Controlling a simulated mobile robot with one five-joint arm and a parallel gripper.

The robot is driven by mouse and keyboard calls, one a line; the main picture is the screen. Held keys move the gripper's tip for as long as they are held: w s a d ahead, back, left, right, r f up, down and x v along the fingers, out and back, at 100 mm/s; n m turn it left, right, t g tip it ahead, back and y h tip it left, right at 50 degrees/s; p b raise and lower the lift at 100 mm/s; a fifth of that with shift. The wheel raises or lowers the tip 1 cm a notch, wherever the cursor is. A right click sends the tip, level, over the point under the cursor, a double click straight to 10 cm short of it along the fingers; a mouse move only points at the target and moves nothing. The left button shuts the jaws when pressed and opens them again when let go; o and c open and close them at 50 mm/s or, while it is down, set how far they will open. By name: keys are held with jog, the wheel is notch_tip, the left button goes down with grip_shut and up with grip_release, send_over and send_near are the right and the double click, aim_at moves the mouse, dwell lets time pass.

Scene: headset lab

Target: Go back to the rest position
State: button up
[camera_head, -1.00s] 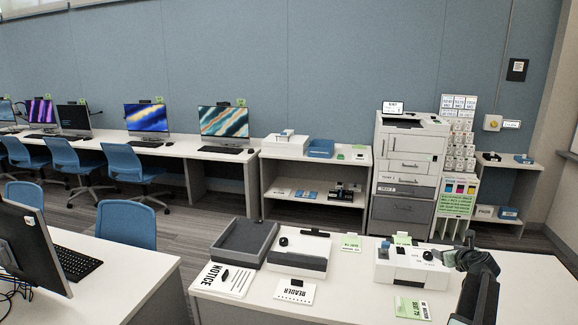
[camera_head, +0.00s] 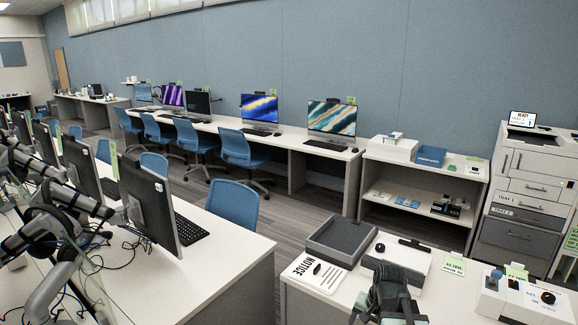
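My gripper (camera_head: 392,290) is in the lower right of the head view, dark and bulky, above the near white table (camera_head: 318,301). It is seen from behind, in front of a white device with a dark top slot (camera_head: 412,262), and hides part of it. The fingertips are not clear, so I cannot tell if it is open or shut. I see nothing held in it.
On the near table are a grey tray (camera_head: 341,240), a NOTICE sheet (camera_head: 314,272), a green-edged card (camera_head: 454,264) and a white device (camera_head: 515,298) at right. A desk with monitors (camera_head: 152,204) stands left. Carpeted floor (camera_head: 290,215) lies between desks.

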jog(key=s+a+f+n+g+h+b, duration=0.1)
jog(key=s+a+f+n+g, duration=0.1)
jog(key=s+a+n, duration=0.5)
notch_tip(320, 180, down, 9)
jog(key=w+b, duration=0.1)
jog(key=b, duration=0.9)
notch_tip(320, 180, up, 14)
jog(key=p, duration=1.5)
jog(key=shift+w+a+r+m, duration=0.2)
jog(key=shift+a+r+m, duration=0.05)
jog(key=shift+m, duration=0.15)
